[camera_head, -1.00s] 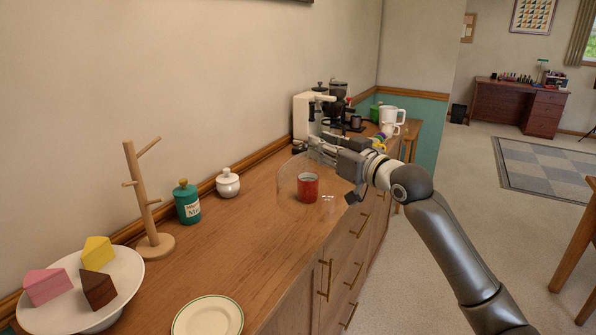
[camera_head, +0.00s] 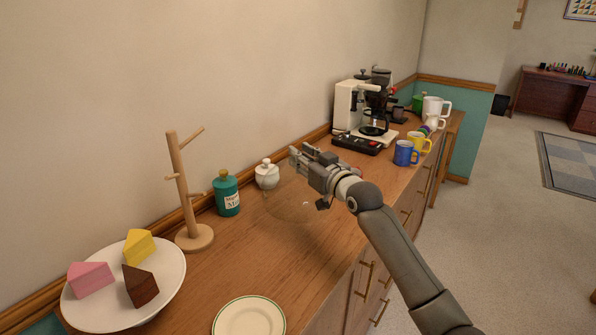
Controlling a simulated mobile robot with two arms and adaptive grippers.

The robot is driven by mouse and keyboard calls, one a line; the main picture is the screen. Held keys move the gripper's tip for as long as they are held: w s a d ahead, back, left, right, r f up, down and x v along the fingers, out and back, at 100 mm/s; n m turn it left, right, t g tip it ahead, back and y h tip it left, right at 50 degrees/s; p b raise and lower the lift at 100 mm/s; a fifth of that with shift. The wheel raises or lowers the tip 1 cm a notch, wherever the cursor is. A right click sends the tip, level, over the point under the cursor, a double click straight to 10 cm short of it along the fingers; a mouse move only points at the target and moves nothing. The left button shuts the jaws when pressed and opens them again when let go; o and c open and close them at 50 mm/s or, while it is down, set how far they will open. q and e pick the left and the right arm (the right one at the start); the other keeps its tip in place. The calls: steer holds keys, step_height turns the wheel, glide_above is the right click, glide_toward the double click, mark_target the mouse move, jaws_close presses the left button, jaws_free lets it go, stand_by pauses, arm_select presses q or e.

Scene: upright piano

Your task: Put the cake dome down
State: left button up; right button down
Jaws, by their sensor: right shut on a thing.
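My right gripper (camera_head: 304,160) is shut on the clear cake dome (camera_head: 290,208), gripping it at its top. The dome is see-through and only its faint outline shows, over the wooden counter (camera_head: 265,265) in front of the white sugar pot. I cannot tell whether its rim touches the wood. A white cake stand (camera_head: 172,265) at the lower left bears a pink, a yellow and a brown cake slice, uncovered. The dome is to the right of the stand and apart from it. My left gripper is not in view.
A wooden mug tree (camera_head: 184,195), a green jar (camera_head: 227,194) and a white lidded pot (camera_head: 267,174) stand along the wall. A green-rimmed plate (camera_head: 249,318) lies at the front. A coffee machine (camera_head: 350,105) and several mugs, including a blue one (camera_head: 404,154), stand farther back.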

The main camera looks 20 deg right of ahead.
mark_target(297, 173)
steer(key=shift+w+a+f, duration=0.25)
steer(key=shift+f, duration=0.1)
steer(key=f, duration=0.3)
steer(key=shift+w+a+f, duration=0.15)
steer(key=shift+w+a, duration=0.15)
steer(key=shift+f+p, duration=0.3)
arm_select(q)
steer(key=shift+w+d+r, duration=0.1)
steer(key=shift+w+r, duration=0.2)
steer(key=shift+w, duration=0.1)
arm_select(e)
steer(key=c, duration=1.7)
jaws_free()
steer(key=shift+f, duration=0.2)
steer(key=o, duration=0.5)
steer(key=shift+r, duration=0.15)
arm_select(q)
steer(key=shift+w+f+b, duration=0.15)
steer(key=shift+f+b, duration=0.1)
steer(key=shift+b, duration=0.1)
arm_select(e)
steer(key=v, duration=1.2)
